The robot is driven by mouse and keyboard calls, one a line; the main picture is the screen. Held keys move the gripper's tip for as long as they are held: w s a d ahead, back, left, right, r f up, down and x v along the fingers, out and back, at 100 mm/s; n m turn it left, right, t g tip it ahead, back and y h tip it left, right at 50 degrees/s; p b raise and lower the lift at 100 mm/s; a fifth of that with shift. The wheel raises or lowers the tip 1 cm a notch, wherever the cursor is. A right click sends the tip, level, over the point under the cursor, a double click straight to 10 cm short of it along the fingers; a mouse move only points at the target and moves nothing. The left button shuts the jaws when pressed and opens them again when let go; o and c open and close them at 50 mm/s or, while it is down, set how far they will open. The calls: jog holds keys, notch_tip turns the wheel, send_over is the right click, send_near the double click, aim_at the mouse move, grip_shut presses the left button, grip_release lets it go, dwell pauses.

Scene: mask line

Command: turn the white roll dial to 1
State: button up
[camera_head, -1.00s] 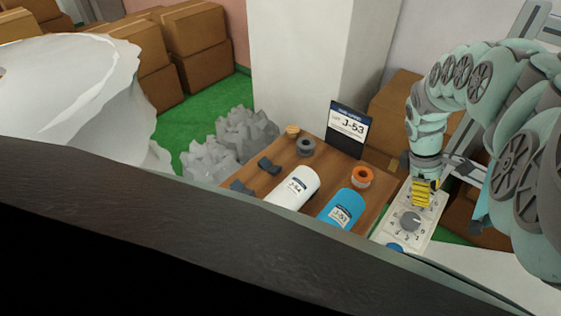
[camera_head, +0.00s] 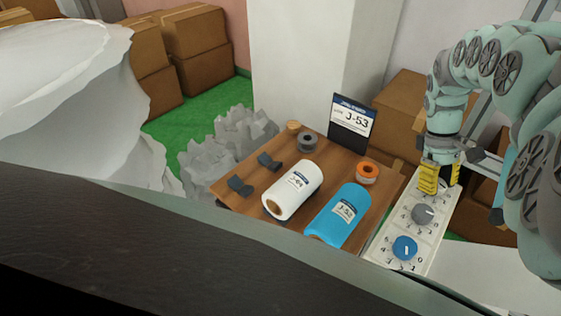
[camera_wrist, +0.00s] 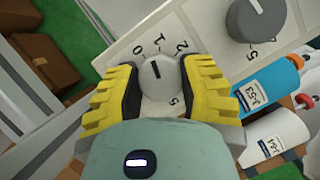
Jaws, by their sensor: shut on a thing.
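The white dial (camera_wrist: 156,84) sits on the pale control panel (camera_wrist: 112,55) in the wrist view. Its black mark points between the printed 0 and 1, closer to the 1. My gripper (camera_wrist: 158,88) is shut on this dial, with a yellow-and-black finger on each side of it. In the head view my gripper (camera_head: 438,180) is at the far end of the panel (camera_head: 386,247), and its fingers mostly hide the white dial there.
A grey dial (camera_head: 423,214) and a blue dial (camera_head: 404,248) are on the same panel, nearer the camera.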

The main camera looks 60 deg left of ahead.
jog(key=shift+f+m+g+y+b, duration=0.15)
jog(key=shift+m+g+y+b, duration=0.2)
jog(key=shift+m+b, duration=0.7)
jog(key=shift+m, duration=0.35)
jog(key=o, duration=1.2)
jog(key=shift+r, duration=0.2)
jog(key=v, duration=0.6)
jog(key=shift+w, duration=0.15)
jog(key=shift+a+r, duration=0.3)
jog(key=shift+r, duration=0.3)
